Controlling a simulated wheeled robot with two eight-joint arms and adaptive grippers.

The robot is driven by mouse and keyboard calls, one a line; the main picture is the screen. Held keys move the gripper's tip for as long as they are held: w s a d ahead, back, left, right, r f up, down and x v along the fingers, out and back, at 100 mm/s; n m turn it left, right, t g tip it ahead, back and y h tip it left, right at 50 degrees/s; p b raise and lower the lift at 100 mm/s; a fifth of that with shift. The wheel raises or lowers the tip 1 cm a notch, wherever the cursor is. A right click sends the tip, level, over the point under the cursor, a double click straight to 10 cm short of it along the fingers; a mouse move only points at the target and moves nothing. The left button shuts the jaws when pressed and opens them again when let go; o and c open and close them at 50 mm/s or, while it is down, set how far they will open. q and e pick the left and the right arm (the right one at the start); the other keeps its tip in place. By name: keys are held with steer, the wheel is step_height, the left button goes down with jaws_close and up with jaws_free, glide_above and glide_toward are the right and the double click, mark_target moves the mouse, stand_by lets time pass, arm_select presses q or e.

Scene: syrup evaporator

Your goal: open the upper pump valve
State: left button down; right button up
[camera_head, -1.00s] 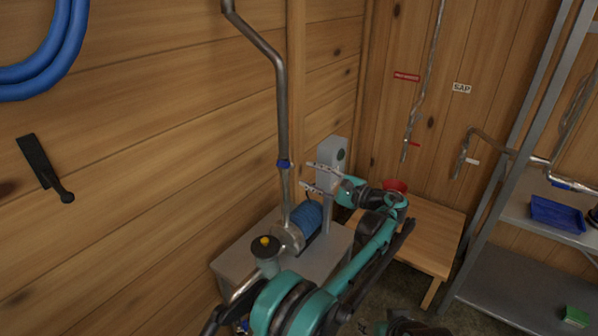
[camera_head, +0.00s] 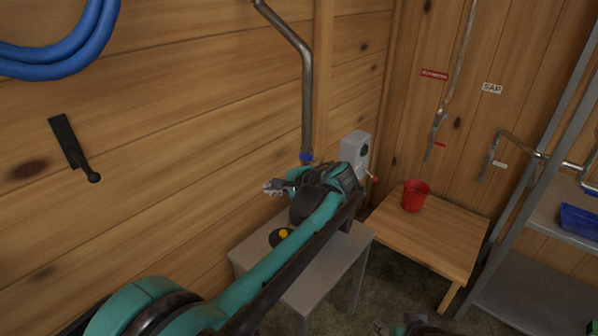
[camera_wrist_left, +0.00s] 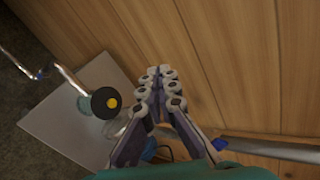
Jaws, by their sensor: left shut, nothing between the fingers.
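The upper pump valve (camera_head: 306,157) is a blue piece on the grey vertical pipe (camera_head: 307,100). In the head view it shows just above my left arm. In the left wrist view the blue valve (camera_wrist_left: 219,144) lies on the pipe at the lower right. My left gripper (camera_head: 270,188) is shut and empty, left of the pipe and a little below the valve, apart from it. In the left wrist view its fingers (camera_wrist_left: 162,73) are together before the wooden wall. My arm hides most of the pump. What seems to be my right gripper (camera_head: 380,326) shows only partly at the bottom edge.
A grey pump table (camera_head: 325,285) holds a dark cap with a yellow top (camera_head: 283,234). A grey switch box (camera_head: 356,150) stands behind my arm. A wooden table (camera_head: 430,240) with a red cup (camera_head: 415,196) and a metal shelf (camera_head: 515,280) are to the right.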

arm_select(q)
steer(key=s+a+f+n+h+b, duration=0.1)
steer(key=s+a+f+n+h, duration=0.3)
steer(key=s, duration=0.6)
steer(key=s+a+f+n+h+b, duration=0.1)
steer(key=s+a+f+n+h, duration=0.2)
steer(key=s+a+f, duration=0.5)
steer(key=w+r+m+t+h+p, duration=0.2)
steer(key=w+r+m+t, duration=1)
steer(key=w+r+m, duration=0.45)
steer(key=m+g+h, duration=0.3)
steer(key=m+h, duration=0.9)
steer(key=m, duration=1.1)
glide_toward(309, 158)
step_height(309, 158, down, 3)
steer(key=w+d, duration=0.1)
steer(key=w, duration=0.2)
steer(key=shift+w+d+r, duration=0.2)
steer(key=shift+d+r, duration=0.05)
steer(key=shift+r, duration=0.3)
steer(key=shift+w+d+r, duration=0.2)
steer(key=shift+d+r, duration=0.05)
steer(key=shift+r, duration=0.3)
steer(key=shift+w+d+r, duration=0.2)
steer(key=shift+d+r, duration=0.05)
steer(key=shift+r, duration=0.3)
